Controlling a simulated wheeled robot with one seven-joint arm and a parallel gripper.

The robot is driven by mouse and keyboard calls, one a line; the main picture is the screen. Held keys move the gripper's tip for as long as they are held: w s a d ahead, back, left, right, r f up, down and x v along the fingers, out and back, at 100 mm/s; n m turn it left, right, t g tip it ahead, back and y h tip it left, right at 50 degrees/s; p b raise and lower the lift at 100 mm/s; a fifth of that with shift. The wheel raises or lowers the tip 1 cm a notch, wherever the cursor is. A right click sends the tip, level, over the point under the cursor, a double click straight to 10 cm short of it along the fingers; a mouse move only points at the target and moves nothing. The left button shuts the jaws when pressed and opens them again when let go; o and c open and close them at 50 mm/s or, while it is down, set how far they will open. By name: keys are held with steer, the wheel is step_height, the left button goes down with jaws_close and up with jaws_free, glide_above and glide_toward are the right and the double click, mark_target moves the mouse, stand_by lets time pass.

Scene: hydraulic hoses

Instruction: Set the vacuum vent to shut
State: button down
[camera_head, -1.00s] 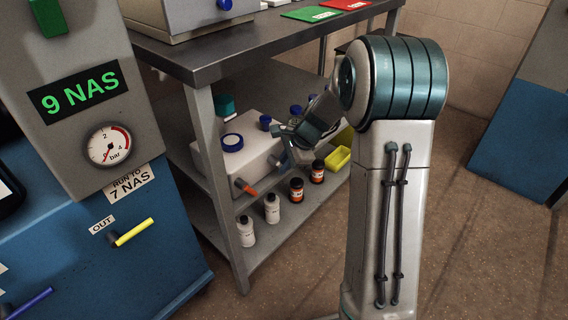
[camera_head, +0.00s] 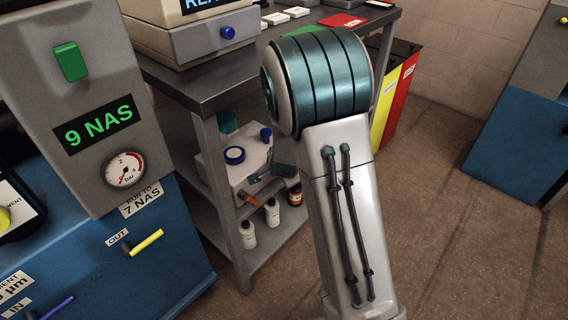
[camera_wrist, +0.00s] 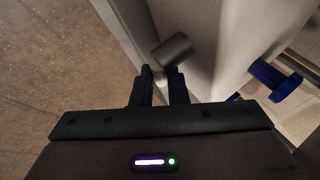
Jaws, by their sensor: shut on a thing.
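In the wrist view the two dark fingers of my gripper (camera_wrist: 160,82) are close together with a narrow gap, closed at a short grey cylindrical handle (camera_wrist: 172,50). The handle stands by the edge of a pale housing (camera_wrist: 215,45). No label shows, so I cannot confirm that it is the vacuum vent. In the head view my gripper (camera_head: 262,177) is at the front of a white unit (camera_head: 215,168) on the shelf. The contact is too small to see there.
A blue knob (camera_wrist: 275,80) is right of the fingers in the wrist view. White bottles (camera_head: 272,213) and an orange-labelled jar (camera_head: 295,195) stand on the shelf. The bench leg (camera_head: 228,210) and bench top (camera_head: 205,88) frame the shelf. Open floor (camera_head: 440,230) lies to the right.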

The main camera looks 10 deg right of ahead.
steer(key=shift+a+r+n+t+h+p, duration=0.1)
steer(key=shift+r+n+t+h+p, duration=0.15)
steer(key=shift+t+h, duration=0.35)
steer(key=shift+r+n+t+h+p, duration=0.15)
steer(key=shift+t+h+p, duration=0.2)
steer(key=shift+t+h, duration=0.25)
steer(key=c, duration=1.7)
jaws_free()
steer(key=shift+p+v, duration=1.35)
steer(key=shift+v, duration=5.55)
steer(key=shift+a+f, duration=0.15)
